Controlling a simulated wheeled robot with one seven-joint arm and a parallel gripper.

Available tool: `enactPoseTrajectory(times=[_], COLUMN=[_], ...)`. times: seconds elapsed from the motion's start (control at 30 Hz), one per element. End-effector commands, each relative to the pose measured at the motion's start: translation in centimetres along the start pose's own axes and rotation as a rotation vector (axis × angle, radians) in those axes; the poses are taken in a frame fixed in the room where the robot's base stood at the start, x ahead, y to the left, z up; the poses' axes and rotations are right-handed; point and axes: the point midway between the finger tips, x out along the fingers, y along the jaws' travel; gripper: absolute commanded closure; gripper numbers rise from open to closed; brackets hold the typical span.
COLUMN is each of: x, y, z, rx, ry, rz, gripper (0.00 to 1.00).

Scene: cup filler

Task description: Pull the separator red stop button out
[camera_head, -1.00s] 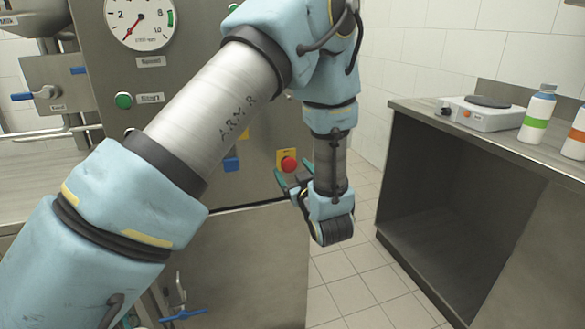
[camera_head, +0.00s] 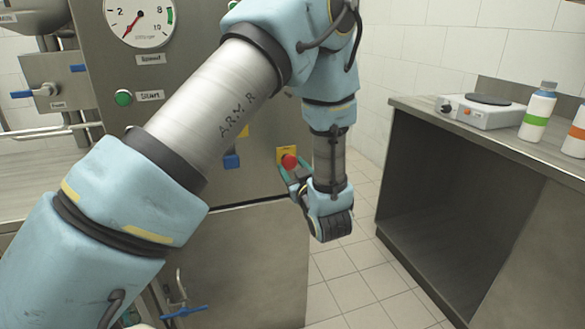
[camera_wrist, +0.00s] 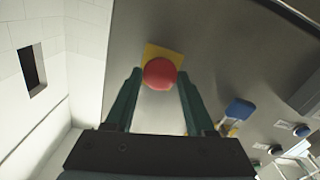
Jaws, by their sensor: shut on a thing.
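The red stop button (camera_head: 289,161) is a round mushroom knob on a yellow plate (camera_head: 281,151), on the grey front panel of the steel machine. In the wrist view the red button (camera_wrist: 160,74) sits between the two green fingertips, in front of its yellow plate (camera_wrist: 152,51). My gripper (camera_head: 295,174) reaches the button from the front, a little below it in the head view. In the wrist view my gripper (camera_wrist: 159,78) is shut on the button, one finger on each side. The button's stem is hidden behind its cap.
A blue knob (camera_head: 231,161) and a green button (camera_head: 123,98) are on the same panel. A blue-handled valve (camera_head: 184,312) is low at the left. At right, a steel counter (camera_head: 430,115) carries a hotplate (camera_head: 481,111) and bottles. Tiled floor lies between.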

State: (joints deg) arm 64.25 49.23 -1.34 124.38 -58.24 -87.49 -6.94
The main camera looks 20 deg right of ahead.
Motion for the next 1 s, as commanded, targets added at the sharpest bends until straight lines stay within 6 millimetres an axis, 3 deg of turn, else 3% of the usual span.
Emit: enactPoseTrajectory(times=[0.1, 0.53, 0.97, 1.0], x=[0.0, 0.0, -1.3, -1.3], y=[0.0, 0.0, 0.0, 0.0], z=[0.0, 0.0, 0.1, 0.1], rx=[0.0, 0.0, 0.002, 0.002], ry=[0.0, 0.0, -0.003, -0.003], rz=[0.0, 0.0, 0.0, 0.001], gripper=[1.0, 1.0, 1.0, 0.43])
